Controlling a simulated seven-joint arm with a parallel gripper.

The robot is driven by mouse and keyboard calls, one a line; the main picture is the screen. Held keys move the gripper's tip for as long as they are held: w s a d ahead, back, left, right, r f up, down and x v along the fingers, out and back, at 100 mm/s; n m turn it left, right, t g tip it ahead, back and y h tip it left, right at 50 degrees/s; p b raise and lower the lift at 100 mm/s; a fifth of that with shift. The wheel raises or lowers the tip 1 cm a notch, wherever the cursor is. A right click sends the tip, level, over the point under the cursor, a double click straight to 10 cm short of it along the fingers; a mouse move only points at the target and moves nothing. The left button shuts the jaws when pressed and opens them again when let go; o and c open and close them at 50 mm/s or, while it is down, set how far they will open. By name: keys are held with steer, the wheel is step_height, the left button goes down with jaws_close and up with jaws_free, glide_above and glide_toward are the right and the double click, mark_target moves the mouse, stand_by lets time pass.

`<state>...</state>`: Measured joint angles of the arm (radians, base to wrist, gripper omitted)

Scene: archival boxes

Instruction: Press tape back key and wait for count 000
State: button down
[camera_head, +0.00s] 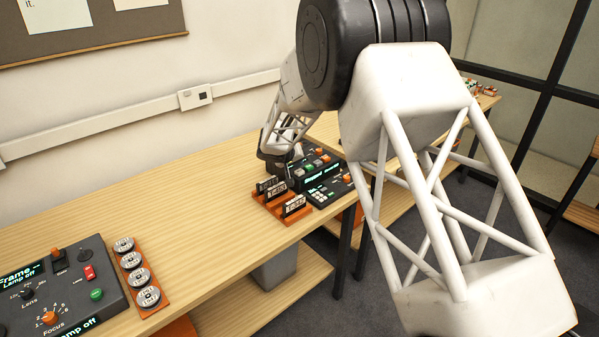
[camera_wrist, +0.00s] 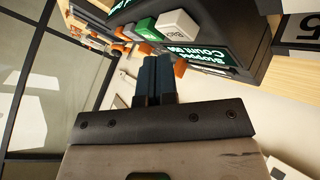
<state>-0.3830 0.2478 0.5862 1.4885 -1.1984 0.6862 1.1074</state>
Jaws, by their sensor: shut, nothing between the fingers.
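The dark tape console (camera_head: 345,187) stands on the wooden bench, with orange, green and white keys and a lit display. In the wrist view, which is turned, the white key marked "Back" (camera_wrist: 178,24) sits beside a green key (camera_wrist: 147,27). The display (camera_wrist: 206,52) reads "Stopped" and "Count"; the digits look like zeros but are too small to be sure. My gripper (camera_wrist: 155,60) is shut and empty, its fingertips close to the console's key row, near the green and Back keys. Whether it touches a key I cannot tell. In the head view my arm hides most of the gripper.
An orange rack (camera_head: 268,207) with labelled cartridges stands left of the console. A second console (camera_head: 60,290) and an orange strip of round reels (camera_head: 152,297) lie at front left. The bench between is clear. The wall is close behind.

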mark_target(298, 171)
steer(key=shift+f, duration=0.85)
stand_by(1.1)
steer(key=shift+r, duration=0.9)
steer(key=shift+r, duration=0.1)
steer(key=shift+r, duration=2.4)
stand_by(1.6)
